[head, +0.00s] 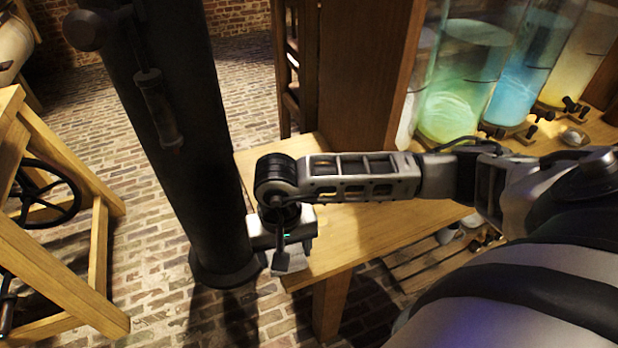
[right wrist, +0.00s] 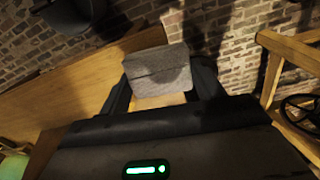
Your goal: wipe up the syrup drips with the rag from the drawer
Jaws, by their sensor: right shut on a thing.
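The grey folded rag (right wrist: 158,68) is between the fingers of my right gripper (right wrist: 160,85) in the right wrist view, and the gripper is shut on it. In the head view my right gripper (head: 288,258) is at the left end of the wooden bench (head: 365,228), beside the dark post. A pale grey part of the rag (head: 292,262) shows below the gripper there, near the bench's front left corner. I cannot tell whether the rag touches the wood. No syrup drips can be made out. The drawer is not seen. My left gripper is not in view.
A thick dark post (head: 185,130) stands close to the left of my right gripper. Glass jars with green (head: 455,85) and blue (head: 525,75) liquid stand at the back right. A wooden frame with a handwheel (head: 45,190) is at the left. Brick floor lies between.

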